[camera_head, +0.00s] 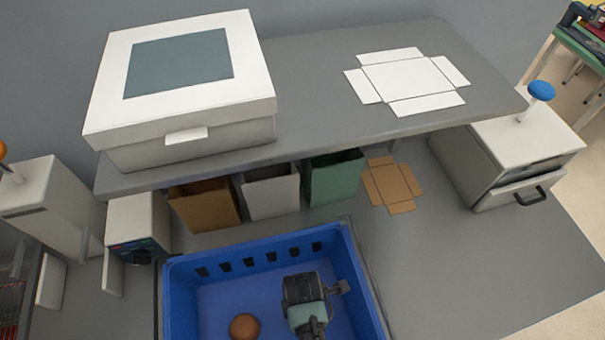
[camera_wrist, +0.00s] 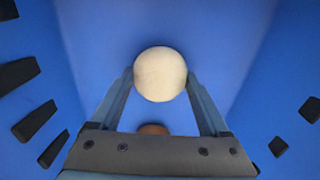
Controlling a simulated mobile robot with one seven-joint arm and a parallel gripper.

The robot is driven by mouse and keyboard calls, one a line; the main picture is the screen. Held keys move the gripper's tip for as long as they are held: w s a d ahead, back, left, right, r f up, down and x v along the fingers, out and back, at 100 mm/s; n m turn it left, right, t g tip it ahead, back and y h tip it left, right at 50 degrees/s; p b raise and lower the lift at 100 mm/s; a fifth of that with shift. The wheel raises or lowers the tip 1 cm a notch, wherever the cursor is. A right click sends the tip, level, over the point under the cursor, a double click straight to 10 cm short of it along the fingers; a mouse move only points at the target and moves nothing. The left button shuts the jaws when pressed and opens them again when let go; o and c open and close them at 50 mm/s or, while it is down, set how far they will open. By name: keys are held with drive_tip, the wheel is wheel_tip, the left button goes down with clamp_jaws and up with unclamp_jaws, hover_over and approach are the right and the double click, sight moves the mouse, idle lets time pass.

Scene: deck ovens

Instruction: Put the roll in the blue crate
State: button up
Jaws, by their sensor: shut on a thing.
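The roll (camera_wrist: 160,74) is a pale, smooth, round piece in the wrist view. My gripper (camera_wrist: 160,84) is shut on it, with one finger on each side. The blue crate (camera_head: 255,247) stands at the bottom of the head view, its near part cut off by the frame. My gripper is within the crate's outline there and blue surrounds it in the wrist view. The held roll is hidden in the head view. Whether it touches the crate floor I cannot tell.
A brown round piece (camera_head: 244,326) lies in the crate left of my gripper. Brown (camera_head: 205,203), white (camera_head: 270,191) and green (camera_head: 333,177) bins stand behind the crate under a grey shelf (camera_head: 310,82). A white lidded box (camera_head: 185,112) stands on the shelf.

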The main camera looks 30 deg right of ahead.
drive_tip(key=shift+f, duration=0.1)
drive_tip(key=o, duration=1.2)
wheel_tip(320, 180, up, 12)
drive_tip(key=shift+r+b, duration=0.15)
drive_tip(key=shift+b, duration=0.15)
